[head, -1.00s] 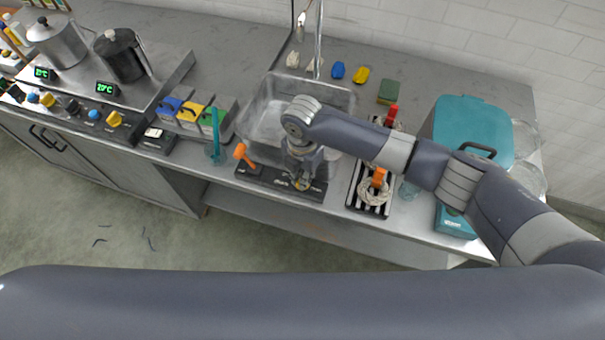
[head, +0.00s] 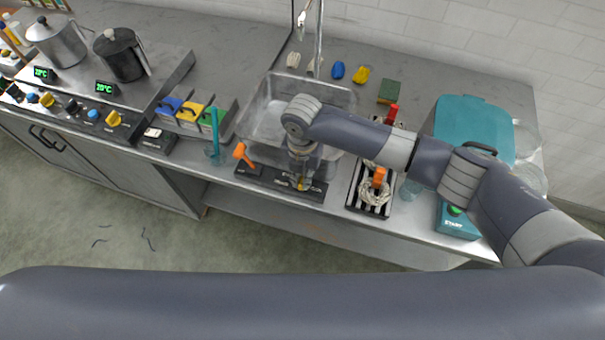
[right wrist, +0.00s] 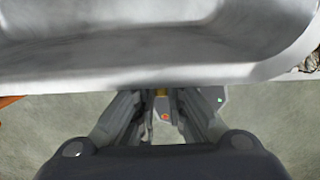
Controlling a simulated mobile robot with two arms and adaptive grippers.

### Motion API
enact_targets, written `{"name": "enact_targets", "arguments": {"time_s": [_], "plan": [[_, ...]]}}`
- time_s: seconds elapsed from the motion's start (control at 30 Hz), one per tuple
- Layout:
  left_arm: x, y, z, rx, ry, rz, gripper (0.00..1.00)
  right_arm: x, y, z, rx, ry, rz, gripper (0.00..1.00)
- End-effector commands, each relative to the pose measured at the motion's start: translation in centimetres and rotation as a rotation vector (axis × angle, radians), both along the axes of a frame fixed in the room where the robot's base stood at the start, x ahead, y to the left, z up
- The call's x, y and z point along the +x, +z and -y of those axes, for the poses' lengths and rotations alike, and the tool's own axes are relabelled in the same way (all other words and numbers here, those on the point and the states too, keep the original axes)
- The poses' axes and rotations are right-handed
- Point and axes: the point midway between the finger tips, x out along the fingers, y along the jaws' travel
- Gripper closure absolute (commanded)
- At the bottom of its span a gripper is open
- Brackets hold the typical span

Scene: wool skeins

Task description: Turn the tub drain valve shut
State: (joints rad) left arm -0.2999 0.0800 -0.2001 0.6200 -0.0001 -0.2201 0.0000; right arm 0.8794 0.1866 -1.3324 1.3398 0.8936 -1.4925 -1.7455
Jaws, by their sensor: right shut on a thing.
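The metal tub (head: 262,118) sits in the counter. On the black panel (head: 270,180) along its front edge, an orange lever handle (head: 241,153) stands at the left end. My right gripper (head: 301,184) points down at the panel's right part, in front of the tub. It is shut on a small orange-yellow part, apparently the drain valve handle (right wrist: 161,92), mostly hidden between the fingers. In the right wrist view my gripper (right wrist: 162,98) shows close by the tub's rim. How far the valve is turned cannot be seen. My left gripper is not in view.
A striped rack (head: 357,196) with pale wool and an orange handle stands just right of my gripper. A glass with a teal stick (head: 214,150) and coloured boxes (head: 188,112) stand to the left.

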Motion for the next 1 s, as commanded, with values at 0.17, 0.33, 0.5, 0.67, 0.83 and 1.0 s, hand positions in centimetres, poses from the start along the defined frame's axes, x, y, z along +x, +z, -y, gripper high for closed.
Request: {"name": "enact_targets", "arguments": {"time_s": [0.17, 0.33, 0.5, 0.67, 0.83, 1.0], "plan": [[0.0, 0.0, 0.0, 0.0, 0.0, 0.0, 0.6, 0.0, 0.1, -0.1, 0.003, 0.004, 0.002, 0.84], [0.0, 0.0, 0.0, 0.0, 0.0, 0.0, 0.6, 0.0, 0.1, -0.1, 0.002, 0.002, 0.002, 0.8], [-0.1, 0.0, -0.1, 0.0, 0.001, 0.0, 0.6, 0.0, 0.1, 0.0, 0.001, 0.001, 0.001, 0.8], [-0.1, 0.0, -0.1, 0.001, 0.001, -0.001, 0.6, 0.1, 1.4, -0.1, 0.001, 0.002, 0.003, 0.8], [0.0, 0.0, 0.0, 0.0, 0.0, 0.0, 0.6, 0.1, 4.8, -0.1, 0.004, 0.003, 0.005, 0.8], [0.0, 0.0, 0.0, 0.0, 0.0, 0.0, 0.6, 0.1, 8.4, -0.1, 0.003, 0.003, 0.005, 0.8]]}}
